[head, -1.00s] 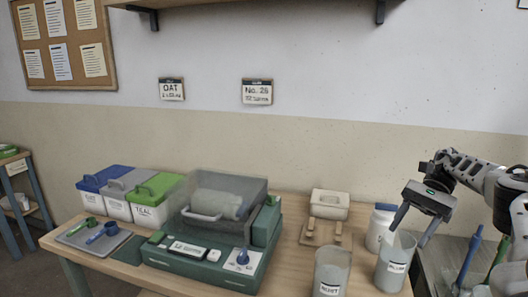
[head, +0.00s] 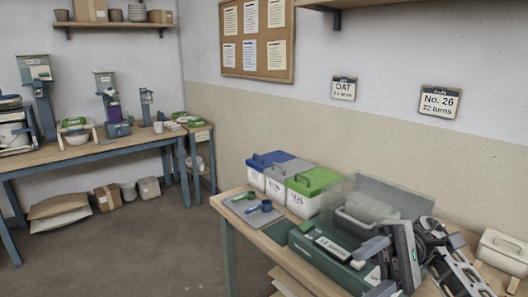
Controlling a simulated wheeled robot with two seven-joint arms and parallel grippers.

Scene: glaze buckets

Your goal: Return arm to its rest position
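In the head view my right gripper (head: 376,269) is at the lower right, its arm coming in from the right edge. Its two fingers point left and stand apart, with nothing seen between them. It is in front of the green machine (head: 317,262) with a clear hood (head: 385,195) and hides the machine's right part. I cannot tell whether it touches the machine. My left gripper is not in view.
Bins with blue (head: 268,160), grey (head: 289,169) and green (head: 314,181) lids stand behind a tray (head: 238,207) with green and blue scoops. A cream box (head: 503,251) is at the right. Another bench (head: 95,150) stands far left, with open floor before it.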

